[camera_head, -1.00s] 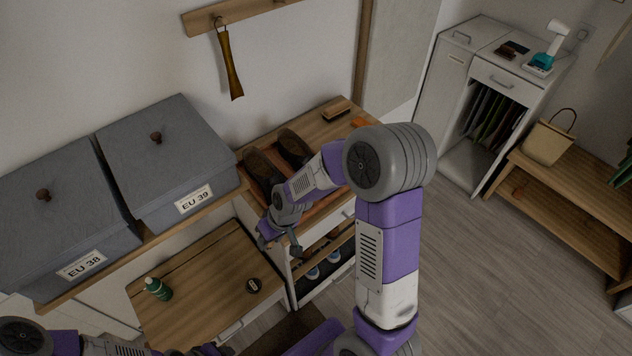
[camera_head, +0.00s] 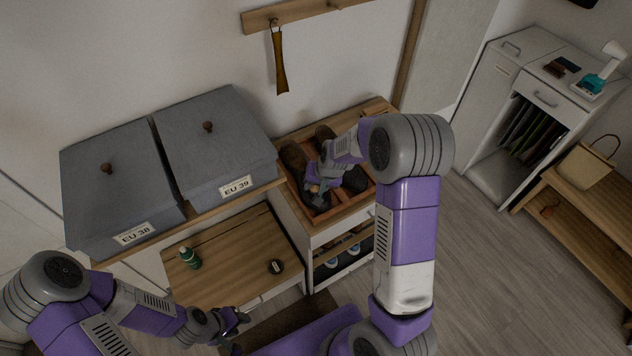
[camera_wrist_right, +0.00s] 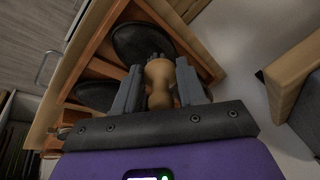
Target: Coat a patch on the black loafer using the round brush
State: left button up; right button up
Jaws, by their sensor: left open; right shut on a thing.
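My right gripper (camera_head: 318,188) is at the shoe tray (camera_head: 345,212) on the cabinet, shut on the round brush. In the right wrist view the brush's tan wooden handle (camera_wrist_right: 160,82) stands between the right fingers (camera_wrist_right: 160,95). My left gripper (camera_head: 240,318) is open and empty, low in front of the bench.
Brown shoes (camera_head: 293,157) lie at the tray's back. Grey boxes (camera_head: 215,140) stand on a shelf at left.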

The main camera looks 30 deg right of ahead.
notch_tip(320, 180, down, 4)
jog(key=b, duration=0.3)
jog(key=shift+f, duration=0.15)
jog(key=shift+f+b, duration=0.6)
jog(key=shift+f, duration=0.3)
jog(key=shift+d+r, duration=0.2)
jog(key=shift+d, duration=0.6)
jog(key=shift+w+d+f+b, duration=0.1)
jog(key=shift+d+b, duration=0.3)
jog(key=shift+d, duration=0.8)
jog(key=shift+a, duration=0.2)
jog(key=shift+a+r+p, duration=0.2)
jog(key=shift+a+p, duration=0.35)
jog(key=shift+a, duration=0.7)
jog(key=shift+a+f+p, duration=0.1)
jog(key=shift+a+p, duration=0.2)
jog(key=shift+a, duration=0.35)
notch_tip(320, 180, up, 3)
jog(key=shift+r+p, duration=0.2)
jog(key=shift+p, duration=0.85)
jog(key=shift+d+r+p, duration=0.1)
jog(key=shift+r+p, duration=1.75)
jog(key=shift+r, duration=0.4)
